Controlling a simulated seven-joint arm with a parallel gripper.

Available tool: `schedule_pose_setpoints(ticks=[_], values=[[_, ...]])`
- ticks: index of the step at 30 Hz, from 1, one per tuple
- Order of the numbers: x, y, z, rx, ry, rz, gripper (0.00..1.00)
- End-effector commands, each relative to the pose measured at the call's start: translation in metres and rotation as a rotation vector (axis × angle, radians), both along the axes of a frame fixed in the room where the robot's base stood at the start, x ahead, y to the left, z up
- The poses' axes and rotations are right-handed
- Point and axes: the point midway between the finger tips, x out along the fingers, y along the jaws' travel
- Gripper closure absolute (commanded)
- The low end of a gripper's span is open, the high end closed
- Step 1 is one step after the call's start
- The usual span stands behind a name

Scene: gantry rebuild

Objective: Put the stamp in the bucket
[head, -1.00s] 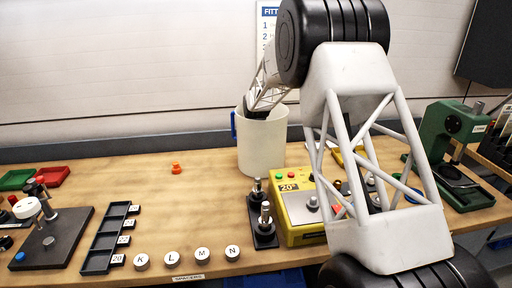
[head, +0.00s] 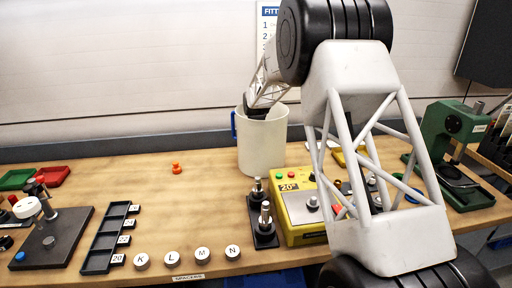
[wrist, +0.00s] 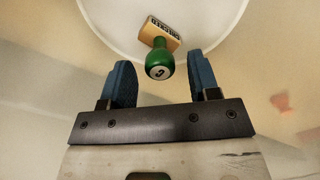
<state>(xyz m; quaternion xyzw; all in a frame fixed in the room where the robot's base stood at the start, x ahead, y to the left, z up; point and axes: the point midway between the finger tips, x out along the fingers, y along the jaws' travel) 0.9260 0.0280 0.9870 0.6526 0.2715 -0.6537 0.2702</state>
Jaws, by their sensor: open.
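The stamp (wrist: 160,48) has a green rounded handle and a pale wooden block with dark lettering. It shows in the wrist view beyond and between my fingertips, tilted, against the white inside of the bucket (wrist: 215,22). There is a gap between each finger and the stamp. I cannot tell if it rests on the bucket's floor. In the head view, the tall cream bucket (head: 262,150) stands at the back of the bench, and its wall hides the stamp. My gripper (wrist: 160,60) is open, with its blue fingers apart, at the bucket's mouth.
A yellow control box (head: 298,215) stands right in front of the bucket, with black posts (head: 263,225) beside it. An orange piece (head: 177,168) lies to the left. A black tray (head: 108,240) and lettered discs (head: 171,257) are at the front. The bench's back left is mostly clear.

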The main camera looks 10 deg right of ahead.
Motion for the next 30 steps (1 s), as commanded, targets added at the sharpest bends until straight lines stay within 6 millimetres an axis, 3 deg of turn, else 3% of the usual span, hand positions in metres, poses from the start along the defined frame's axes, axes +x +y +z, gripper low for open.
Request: schedule_pose_setpoints(ticks=[18, 30], values=[[0.0, 0.0, 0.09, 0.0, -0.001, 0.0, 0.44], [0.0, 0.0, 0.109, 0.0, 0.0, 0.0, 0.44]])
